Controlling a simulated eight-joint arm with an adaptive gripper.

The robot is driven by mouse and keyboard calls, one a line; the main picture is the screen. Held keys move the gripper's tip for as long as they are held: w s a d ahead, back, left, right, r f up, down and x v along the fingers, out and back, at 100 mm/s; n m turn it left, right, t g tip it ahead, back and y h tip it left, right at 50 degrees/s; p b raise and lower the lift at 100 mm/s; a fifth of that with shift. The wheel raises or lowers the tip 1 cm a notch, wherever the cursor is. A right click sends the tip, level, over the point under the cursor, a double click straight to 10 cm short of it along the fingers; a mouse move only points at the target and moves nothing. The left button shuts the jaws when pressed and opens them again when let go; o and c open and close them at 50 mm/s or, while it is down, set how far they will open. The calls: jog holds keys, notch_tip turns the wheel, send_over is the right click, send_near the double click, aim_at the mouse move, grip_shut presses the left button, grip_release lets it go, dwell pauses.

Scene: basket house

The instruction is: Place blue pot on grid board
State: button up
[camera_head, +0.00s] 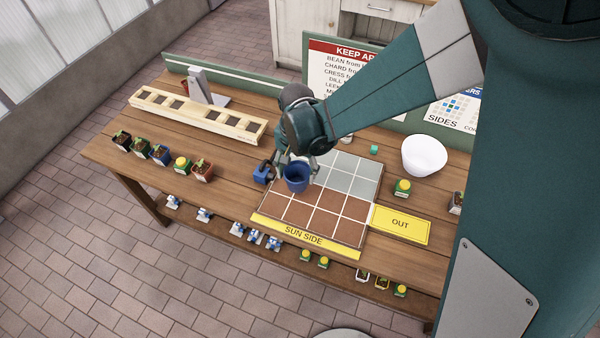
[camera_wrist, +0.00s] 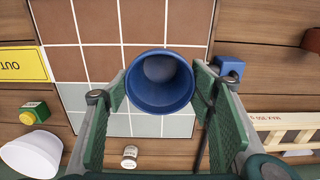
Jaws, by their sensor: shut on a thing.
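The blue pot (camera_head: 297,178) is held between the fingers of my gripper (camera_head: 296,166), upright, over the left part of the grid board (camera_head: 352,208). In the wrist view the empty-looking blue pot (camera_wrist: 160,80) sits between the two green finger pads of my gripper (camera_wrist: 160,98). The grid board (camera_wrist: 98,62) has brown tiles and pale grey tiles split by white lines. I cannot tell whether the pot's base touches the board.
A small blue block-like object (camera_head: 263,172) stands just left of the board. A yellow OUT sign (camera_head: 400,225), a white bowl (camera_head: 424,155) and a green-yellow box (camera_head: 403,187) lie to the right. Several potted plants (camera_head: 160,154) and a wooden rack (camera_head: 198,116) are at left.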

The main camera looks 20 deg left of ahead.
aim_at(297, 179)
jog(key=shift+f, duration=0.15)
jog(key=shift+f, duration=2)
jog(key=shift+f+b, duration=0.15)
jog(key=shift+b, duration=0.15)
jog(key=o, duration=0.9)
jog(key=shift+r+p, duration=0.55)
jog(key=shift+r, duration=5.6)
jog(key=shift+d, duration=0.1)
